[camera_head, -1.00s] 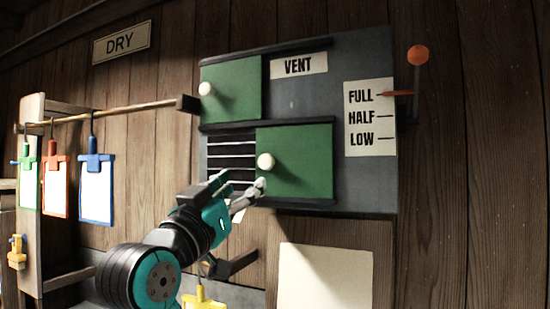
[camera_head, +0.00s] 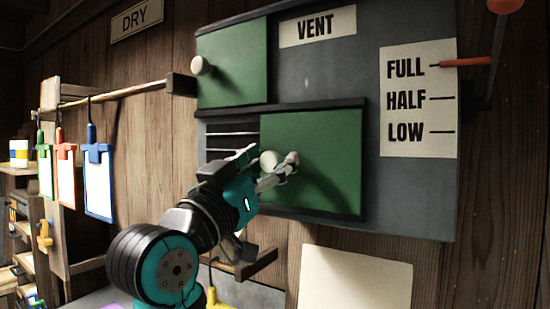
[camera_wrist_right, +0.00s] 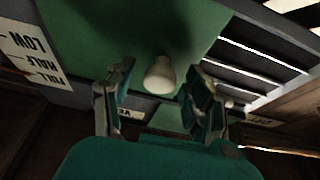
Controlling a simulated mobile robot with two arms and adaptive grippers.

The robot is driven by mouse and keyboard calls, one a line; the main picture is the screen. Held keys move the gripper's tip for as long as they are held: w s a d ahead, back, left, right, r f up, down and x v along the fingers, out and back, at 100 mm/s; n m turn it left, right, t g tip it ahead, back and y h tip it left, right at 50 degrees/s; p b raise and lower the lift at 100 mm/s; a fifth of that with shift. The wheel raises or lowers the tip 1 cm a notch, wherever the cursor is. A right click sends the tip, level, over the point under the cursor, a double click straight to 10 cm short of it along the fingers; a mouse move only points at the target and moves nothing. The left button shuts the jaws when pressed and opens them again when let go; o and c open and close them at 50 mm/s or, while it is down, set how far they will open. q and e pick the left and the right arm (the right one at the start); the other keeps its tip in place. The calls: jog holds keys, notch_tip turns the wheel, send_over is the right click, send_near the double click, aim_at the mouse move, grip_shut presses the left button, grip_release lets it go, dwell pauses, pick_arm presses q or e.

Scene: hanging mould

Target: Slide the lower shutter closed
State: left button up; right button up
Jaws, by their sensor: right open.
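The lower shutter (camera_head: 325,150) is a green panel at the right end of its track, with a white round knob (camera_head: 267,160) near its left edge. Left of it, dark slots with pale slats (camera_head: 230,133) lie uncovered. My right gripper (camera_head: 272,168) is open at the knob. In the right wrist view the knob (camera_wrist_right: 159,76) stands between the two spread fingers (camera_wrist_right: 160,90), with a gap visible on each side; the green shutter (camera_wrist_right: 120,30) is behind it. In the head view the fingers partly hide the knob. My left gripper is not in view.
The upper green shutter (camera_head: 232,65) with its own knob (camera_head: 200,65) sits above. A VENT label (camera_head: 317,27), a FULL/HALF/LOW scale (camera_head: 418,98) and an orange lever (camera_head: 466,61) are on the right. A wooden rod (camera_head: 125,93) with hanging clipboards (camera_head: 98,180) is at left.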

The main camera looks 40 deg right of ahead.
jog(key=shift+s+a, duration=0.1)
jog(key=shift+a, duration=0.1)
jog(key=shift+c, duration=0.6)
grip_shut()
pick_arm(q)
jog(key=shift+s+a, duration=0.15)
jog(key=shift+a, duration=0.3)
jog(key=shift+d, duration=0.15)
